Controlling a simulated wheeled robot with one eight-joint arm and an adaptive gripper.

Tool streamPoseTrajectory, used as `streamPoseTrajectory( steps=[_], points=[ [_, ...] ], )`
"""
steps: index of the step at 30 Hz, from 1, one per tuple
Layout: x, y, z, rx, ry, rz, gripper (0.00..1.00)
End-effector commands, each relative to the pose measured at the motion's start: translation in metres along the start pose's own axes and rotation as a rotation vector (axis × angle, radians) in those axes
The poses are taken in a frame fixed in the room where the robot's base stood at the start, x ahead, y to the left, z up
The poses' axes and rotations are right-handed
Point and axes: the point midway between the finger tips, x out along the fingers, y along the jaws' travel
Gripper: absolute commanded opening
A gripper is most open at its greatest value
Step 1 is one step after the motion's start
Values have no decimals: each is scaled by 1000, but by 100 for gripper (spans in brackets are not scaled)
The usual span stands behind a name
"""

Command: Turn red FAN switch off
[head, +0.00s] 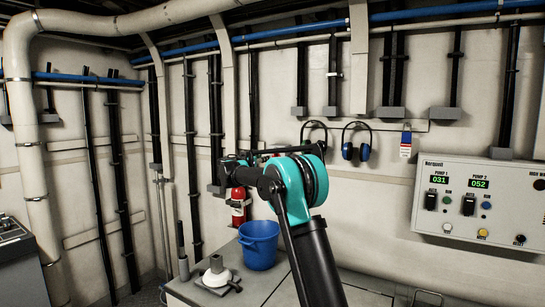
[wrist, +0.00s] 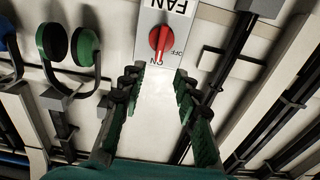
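The FAN switch box (wrist: 148,18) is a pale panel on the wall, upside down at the top of the wrist view. Its red knob (wrist: 160,40) has a pale mark pointing to the ON label. The OFF label is beside it, at the lower right of the knob. My gripper (wrist: 157,75) is open, its two dark green fingers spread apart below the knob in the wrist view with nothing between them. In the head view my gripper (head: 230,168) is at the wall, partly hidden by my arm; I cannot make out the FAN switch there.
Green earmuffs (wrist: 86,46) hang beside the switch in the wrist view. In the head view, a blue bucket (head: 259,247) stands below my arm, near a red extinguisher (head: 239,212). Blue earmuffs (head: 364,152) and a pump control panel (head: 470,205) are to the right.

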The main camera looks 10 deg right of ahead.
Motion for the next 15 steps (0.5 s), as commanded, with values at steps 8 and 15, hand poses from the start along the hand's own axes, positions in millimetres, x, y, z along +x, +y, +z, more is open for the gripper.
streamPoseTrajectory(
  steps=[8, 15],
  points=[
    [57, 1, 0, 0, 0, 2, 32],
    [90, 0, 0, 0, -1, 1, 32]
  ],
)
